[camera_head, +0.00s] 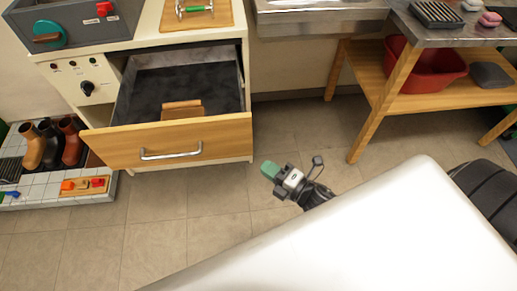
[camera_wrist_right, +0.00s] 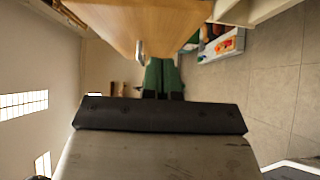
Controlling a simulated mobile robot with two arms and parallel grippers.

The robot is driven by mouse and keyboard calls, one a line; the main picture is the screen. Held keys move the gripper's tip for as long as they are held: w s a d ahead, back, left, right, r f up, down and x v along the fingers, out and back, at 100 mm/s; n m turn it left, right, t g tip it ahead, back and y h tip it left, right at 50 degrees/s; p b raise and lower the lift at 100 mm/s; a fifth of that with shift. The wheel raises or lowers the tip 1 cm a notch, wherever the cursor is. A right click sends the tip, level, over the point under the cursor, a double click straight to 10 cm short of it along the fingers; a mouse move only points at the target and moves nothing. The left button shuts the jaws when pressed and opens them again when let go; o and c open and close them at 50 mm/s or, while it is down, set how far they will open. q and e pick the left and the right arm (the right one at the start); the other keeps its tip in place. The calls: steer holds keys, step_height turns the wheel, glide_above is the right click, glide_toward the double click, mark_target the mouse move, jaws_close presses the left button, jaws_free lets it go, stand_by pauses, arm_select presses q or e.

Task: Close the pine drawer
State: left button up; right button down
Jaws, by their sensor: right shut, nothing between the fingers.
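The pine drawer (camera_head: 170,143) is pulled out from the white cabinet, with a metal bar handle (camera_head: 171,152) on its front. A brown block-like object (camera_head: 182,109) lies inside on the dark bottom. My right gripper (camera_head: 270,169), with green fingertips, is to the right of the drawer front and a little lower in the head view, apart from the handle there. In the right wrist view the gripper (camera_wrist_right: 163,75) is shut and empty, with the drawer front (camera_wrist_right: 145,22) and the handle (camera_wrist_right: 139,50) just beyond its fingertips. My left gripper is not in view.
A tray with boots (camera_head: 60,188) stands on the floor at left. A wooden table (camera_head: 375,115) with a red basin (camera_head: 425,68) on its shelf stands at right. A metal sink (camera_head: 320,12) is behind. The tiled floor before the drawer is clear.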

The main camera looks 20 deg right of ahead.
mark_target(248, 145)
steer(key=w, duration=0.5)
steer(key=shift+w+a, duration=0.3)
steer(key=shift+w, duration=0.05)
steer(key=shift+w+d, duration=0.2)
steer(key=shift+w, duration=0.3)
